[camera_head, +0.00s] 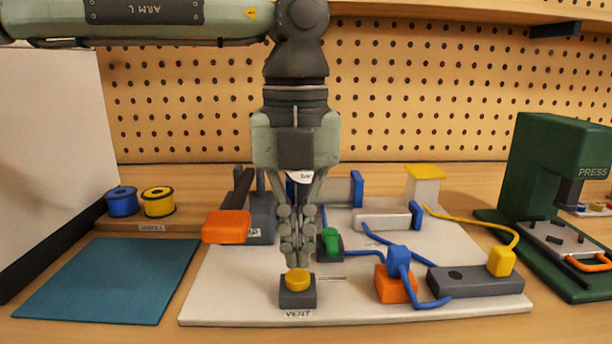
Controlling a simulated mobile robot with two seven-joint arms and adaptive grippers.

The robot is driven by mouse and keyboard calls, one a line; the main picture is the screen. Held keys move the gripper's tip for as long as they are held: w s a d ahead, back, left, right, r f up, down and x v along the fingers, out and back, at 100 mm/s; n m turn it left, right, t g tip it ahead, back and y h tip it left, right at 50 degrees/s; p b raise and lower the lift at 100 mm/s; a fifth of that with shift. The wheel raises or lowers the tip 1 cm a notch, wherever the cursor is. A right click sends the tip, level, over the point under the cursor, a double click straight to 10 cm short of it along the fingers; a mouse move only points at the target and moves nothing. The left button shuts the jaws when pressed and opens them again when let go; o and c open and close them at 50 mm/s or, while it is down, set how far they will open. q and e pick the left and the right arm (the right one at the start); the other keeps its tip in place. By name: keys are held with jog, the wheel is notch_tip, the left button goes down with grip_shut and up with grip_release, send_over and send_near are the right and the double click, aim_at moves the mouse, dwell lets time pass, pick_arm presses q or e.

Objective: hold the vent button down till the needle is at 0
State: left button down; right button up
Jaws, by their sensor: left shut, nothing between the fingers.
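The vent button is a yellow round cap (298,278) on a dark grey block (298,297), with a VENT label in front of it on the pale board. My left gripper (297,262) points straight down over the button, its fingers shut and empty. The fingertips are just above or at the cap; I cannot tell whether they touch it. The gauge sits behind the gripper: only a sliver of its white dial (299,177) shows between the finger links. The needle cannot be read. My right gripper is not in view.
An orange pad (226,226) stands left of the gripper. A green knob (330,238) stands close to its right. Blue hoses, an orange block (396,285) and a grey bar (474,281) fill the board's right. A green press (555,170) stands far right. The teal mat (110,281) is bare.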

pick_arm(q)
jog(key=shift+f, duration=0.15)
jog(key=shift+f+b, duration=0.8)
jog(key=shift+b, duration=0.05)
jog(key=shift+f, duration=0.15)
jog(key=shift+f+b, duration=0.15)
jog(key=shift+b, duration=0.15)
dwell(1.8)
jog(key=shift+r+p, duration=2.1)
jog(key=shift+r, duration=1.55)
jog(key=shift+f, duration=0.1)
